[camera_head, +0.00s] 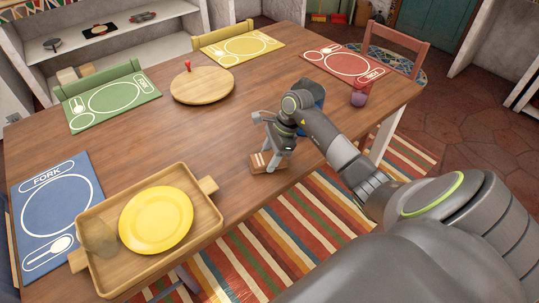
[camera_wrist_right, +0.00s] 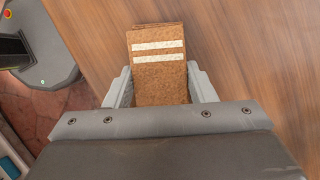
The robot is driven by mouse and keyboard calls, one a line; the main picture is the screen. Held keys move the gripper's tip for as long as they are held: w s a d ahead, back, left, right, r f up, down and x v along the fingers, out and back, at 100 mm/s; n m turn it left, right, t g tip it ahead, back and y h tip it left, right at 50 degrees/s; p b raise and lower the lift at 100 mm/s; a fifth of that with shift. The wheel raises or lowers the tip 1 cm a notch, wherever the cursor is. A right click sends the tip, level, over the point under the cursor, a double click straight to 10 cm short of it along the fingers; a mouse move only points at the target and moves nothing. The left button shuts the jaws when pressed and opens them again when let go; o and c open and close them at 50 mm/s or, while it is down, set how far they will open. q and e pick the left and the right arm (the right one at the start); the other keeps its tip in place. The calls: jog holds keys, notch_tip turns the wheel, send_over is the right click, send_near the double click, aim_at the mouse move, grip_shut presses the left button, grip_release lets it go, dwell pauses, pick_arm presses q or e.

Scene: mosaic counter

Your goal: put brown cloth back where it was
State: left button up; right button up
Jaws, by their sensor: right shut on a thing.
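The brown cloth (camera_head: 258,161) is a small folded brown piece with white stripes near the table's front edge. In the right wrist view the cloth (camera_wrist_right: 158,65) lies between the two fingers and sticks out beyond them. My right gripper (camera_head: 272,164) points down and is shut on it. I cannot tell whether the cloth touches the table or is just above it. My left gripper is not in view.
A wooden tray (camera_head: 92,268) with a yellow plate (camera_head: 156,220) and a glass (camera_head: 99,239) stands front left. A round wooden board (camera_head: 202,88) is farther back. Blue, green, yellow and red placemats lie around the table. A blue container (camera_head: 313,92) stands behind my right wrist, and a purple cup (camera_head: 359,97) stands at right. The table's middle is clear.

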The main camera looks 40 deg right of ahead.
jog(key=shift+f, duration=0.15)
jog(key=o, duration=0.9)
jog(key=shift+o, duration=0.2)
jog(key=shift+r, duration=0.25)
jog(key=shift+d+r, duration=0.2)
jog(key=shift+r, duration=0.15)
jog(key=b+v, duration=0.2)
jog(key=v, duration=0.9)
